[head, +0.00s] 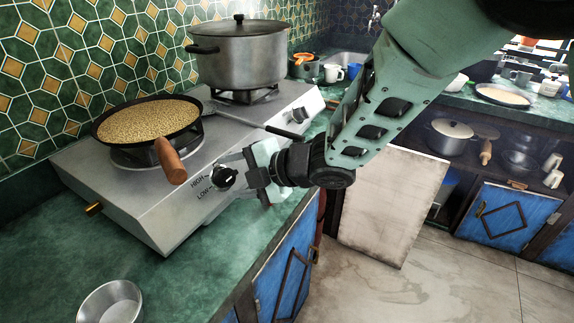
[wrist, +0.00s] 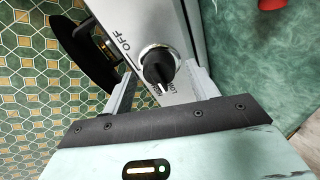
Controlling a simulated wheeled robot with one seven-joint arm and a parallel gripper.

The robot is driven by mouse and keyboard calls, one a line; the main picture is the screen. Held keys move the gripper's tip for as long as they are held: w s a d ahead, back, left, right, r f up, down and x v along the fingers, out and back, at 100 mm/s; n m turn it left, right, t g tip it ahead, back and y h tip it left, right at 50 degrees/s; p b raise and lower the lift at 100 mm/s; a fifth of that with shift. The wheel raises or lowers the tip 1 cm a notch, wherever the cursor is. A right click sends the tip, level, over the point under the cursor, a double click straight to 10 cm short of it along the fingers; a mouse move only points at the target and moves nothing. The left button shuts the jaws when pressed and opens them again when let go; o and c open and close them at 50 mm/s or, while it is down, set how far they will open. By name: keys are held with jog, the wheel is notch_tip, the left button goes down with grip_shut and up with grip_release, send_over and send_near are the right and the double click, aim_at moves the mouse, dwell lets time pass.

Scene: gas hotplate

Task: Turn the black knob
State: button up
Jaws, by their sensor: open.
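The black knob (head: 224,176) is on the sloping front of the silver gas hotplate (head: 150,207), beside the printed words HIGH and LOW. My gripper (head: 238,172) is in front of it, with its fingers pointing at the panel. In the wrist view the knob (wrist: 158,66) stands between my two spread fingers, with a visible gap on each side. A white mark on the knob points down in that view, and the word OFF is printed to its upper left. My gripper is open and holds nothing.
A second knob (head: 300,114) is farther right on the hotplate. A pan of grain (head: 150,121) with a wooden handle (head: 170,160) sits on the near burner; a lidded pot (head: 240,55) is on the far one. A metal bowl (head: 110,302) stands on the green counter (head: 200,275).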

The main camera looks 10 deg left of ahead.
jog(key=v, duration=1.6)
jog(key=shift+d+b, duration=0.35)
jog(key=shift+b, duration=0.05)
jog(key=shift+r, duration=0.1)
